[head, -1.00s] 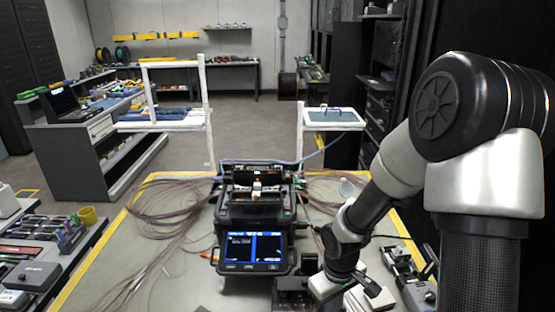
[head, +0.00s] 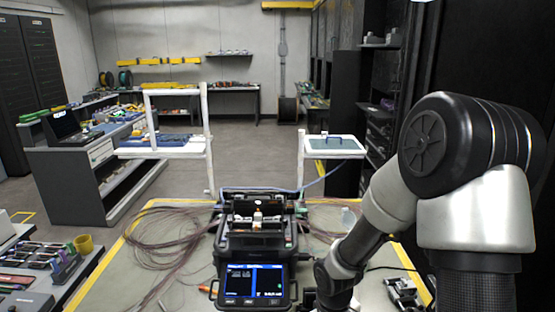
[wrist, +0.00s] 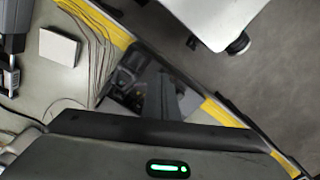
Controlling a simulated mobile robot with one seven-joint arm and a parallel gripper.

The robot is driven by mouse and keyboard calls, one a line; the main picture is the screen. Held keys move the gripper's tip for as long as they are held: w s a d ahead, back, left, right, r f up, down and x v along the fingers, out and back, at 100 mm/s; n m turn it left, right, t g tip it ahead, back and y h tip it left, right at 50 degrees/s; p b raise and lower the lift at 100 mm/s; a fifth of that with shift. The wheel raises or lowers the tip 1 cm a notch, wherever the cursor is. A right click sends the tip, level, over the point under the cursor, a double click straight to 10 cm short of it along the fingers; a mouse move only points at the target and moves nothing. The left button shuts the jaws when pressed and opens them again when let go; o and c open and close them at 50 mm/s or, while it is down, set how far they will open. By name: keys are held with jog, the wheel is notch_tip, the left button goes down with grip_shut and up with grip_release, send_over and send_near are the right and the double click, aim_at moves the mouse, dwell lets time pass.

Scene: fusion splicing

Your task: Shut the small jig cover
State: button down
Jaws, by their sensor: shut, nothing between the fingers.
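I cannot make out the small jig cover for certain in either view. A grey metal device with clamp-like parts (head: 402,292) sits at the table's right front in the head view, cut by the lower edge. Part of a grey device with a metal clasp (wrist: 10,78) shows at the left edge of the wrist view. The black fusion splicer (head: 256,240) stands mid-table with its lit screen facing me. My gripper's grey housing (wrist: 165,150), with a green light, fills the bottom of the wrist view.
Loose fibre bundles (head: 160,250) lie left of the splicer. A side bench with tools (head: 45,262) stands left. Open floor lies beyond the table.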

jog(key=shift+w+a+r+p, duration=0.1)
jog(key=shift+r+p, duration=0.95)
jog(key=shift+r, duration=0.4)
jog(key=shift+a+r+p, duration=0.1)
jog(key=shift+r+p, duration=0.9)
jog(key=shift+r, duration=0.4)
